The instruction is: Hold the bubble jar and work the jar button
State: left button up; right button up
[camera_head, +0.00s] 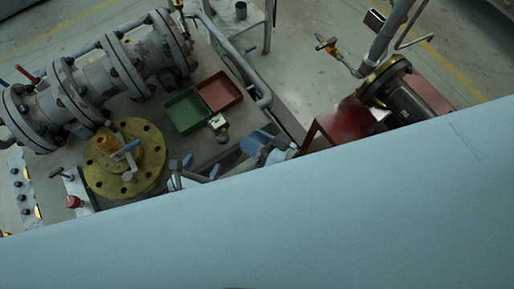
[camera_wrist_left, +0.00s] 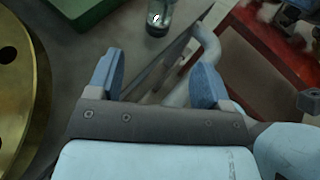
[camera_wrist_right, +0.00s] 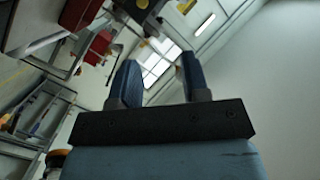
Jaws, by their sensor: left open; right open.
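The small bubble jar (camera_head: 218,124) stands on the grey table beside the green tray. It also shows at the top of the left wrist view (camera_wrist_left: 158,16), cut off by the frame, and looks glassy with a pale spot. I cannot make out its button. My left gripper (camera_head: 221,151) is open and empty, a short way from the jar on the near side, with the jar ahead between the line of its fingers (camera_wrist_left: 163,68). My right gripper (camera_wrist_right: 155,78) is open and empty, facing the room; I cannot pick it out in the head view.
A green tray (camera_head: 186,111) and a red tray (camera_head: 220,91) lie behind the jar. A yellow flange (camera_head: 125,180) and large grey pipework (camera_head: 105,75) stand to the left. A grey rail (camera_head: 258,85) edges the table. A red stand (camera_head: 335,120) is to the right.

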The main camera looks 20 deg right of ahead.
aim_at(219, 139)
pick_arm(q)
jog(key=x, duration=1.3)
jog(key=shift+w+d+f, duration=0.15)
jog(key=shift+w+d, duration=0.1)
jog(key=shift+w, duration=0.05)
pick_arm(e)
jog(key=m, duration=0.2)
jog(key=s+f+m, duration=0.1)
jog(key=m, duration=0.1)
jog(key=s+f+m+h, duration=0.1)
jog(key=m, duration=0.2)
jog(key=shift+f+g, duration=0.1)
jog(key=shift+g, duration=0.2)
pick_arm(q)
jog(key=shift+c, duration=0.5)
jog(key=c, duration=1)
jog(key=shift+c, duration=0.2)
pick_arm(e)
grip_shut()
